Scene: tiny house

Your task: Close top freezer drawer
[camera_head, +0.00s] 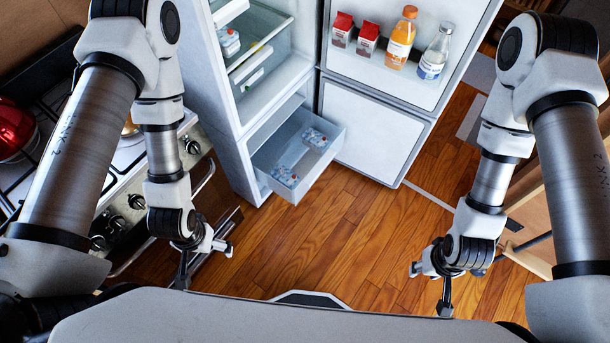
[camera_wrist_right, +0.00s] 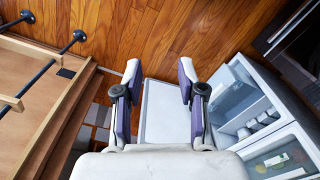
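The top freezer drawer (camera_head: 322,167) is pulled out of the lower compartment of the white fridge (camera_head: 237,150) in the head view. It is a pale, translucent bin holding clear packages (camera_head: 315,138). My right gripper (camera_head: 430,289) is open and empty, low at the right, well apart from the drawer. In the right wrist view its two fingers (camera_wrist_right: 159,75) are spread, with a grey-white panel behind them. My left gripper (camera_head: 203,266) looks open and empty, near the stove front, left of and nearer me than the drawer. Neither gripper touches the drawer.
The freezer door (camera_head: 372,132) stands open right of the drawer. Above it the fridge door (camera_head: 405,75) is open, holding cartons and bottles. A stove (camera_head: 133,200) is at the left. Wooden furniture (camera_head: 535,210) stands at the right. The wooden floor (camera_head: 330,240) before the drawer is clear.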

